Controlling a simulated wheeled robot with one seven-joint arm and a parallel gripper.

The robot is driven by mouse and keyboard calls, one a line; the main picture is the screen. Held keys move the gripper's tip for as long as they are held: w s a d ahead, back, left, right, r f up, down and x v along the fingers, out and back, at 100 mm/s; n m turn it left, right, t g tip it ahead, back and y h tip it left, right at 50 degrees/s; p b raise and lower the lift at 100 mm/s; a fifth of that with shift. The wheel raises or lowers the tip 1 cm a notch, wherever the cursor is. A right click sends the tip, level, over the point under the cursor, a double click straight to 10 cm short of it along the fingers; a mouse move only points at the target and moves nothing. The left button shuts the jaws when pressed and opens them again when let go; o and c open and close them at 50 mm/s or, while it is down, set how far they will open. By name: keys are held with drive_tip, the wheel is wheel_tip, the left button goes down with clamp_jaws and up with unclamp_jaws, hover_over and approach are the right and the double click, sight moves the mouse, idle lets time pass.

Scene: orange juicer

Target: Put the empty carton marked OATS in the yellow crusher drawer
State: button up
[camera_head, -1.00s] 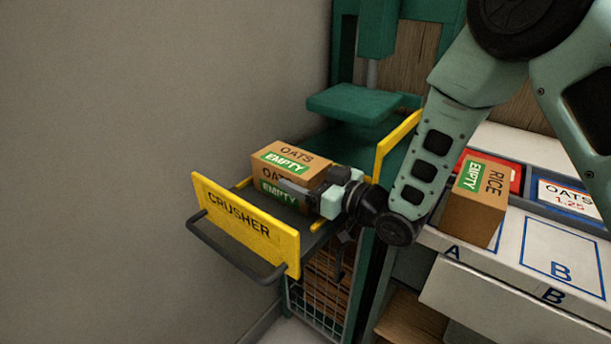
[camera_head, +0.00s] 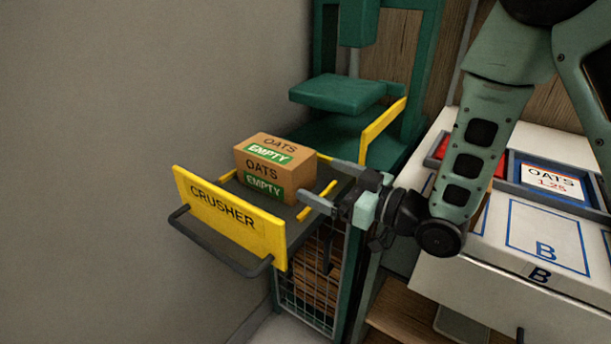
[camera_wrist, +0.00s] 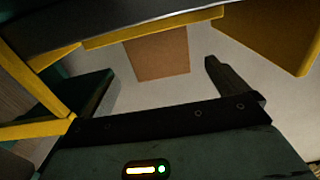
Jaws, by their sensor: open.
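The brown OATS carton (camera_head: 272,167) with green EMPTY labels sits upright in the yellow-edged crusher drawer (camera_head: 228,218), which is pulled out. My gripper (camera_head: 322,180) is open and empty at the drawer's right side, to the right of the carton and apart from it. In the wrist view the carton (camera_wrist: 158,55) shows as a plain brown face beyond the fingers, with the drawer's yellow edge (camera_wrist: 150,30) across the top. One dark finger (camera_wrist: 225,80) shows there at right.
A green press plate (camera_head: 345,90) hangs behind the drawer. A wire-fronted bin (camera_head: 310,275) stands below. At right is a white counter with a blue-outlined square B (camera_head: 545,240) and an OATS price card (camera_head: 548,180). A grey wall is at left.

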drive_tip(key=s+d+m+g+h, duration=0.1)
drive_tip(key=s+d+g+h, duration=0.1)
drive_tip(key=s, duration=0.6)
drive_tip(key=s+d+m+g+h, duration=0.1)
drive_tip(key=s+d+g+h, duration=0.1)
drive_tip(key=s+g+h, duration=0.3)
drive_tip(key=s+d+g+h, duration=0.2)
drive_tip(key=s+g+h, duration=0.2)
drive_tip(key=s, duration=0.8)
drive_tip(key=h, duration=0.2)
drive_tip(key=shift+d+r+m+h, duration=0.25)
drive_tip(key=shift+m+h, duration=0.05)
drive_tip(key=shift+m, duration=0.1)
wheel_tip(320, 180, up, 8)
drive_tip(key=p, duration=0.7)
drive_tip(key=shift+p, duration=0.4)
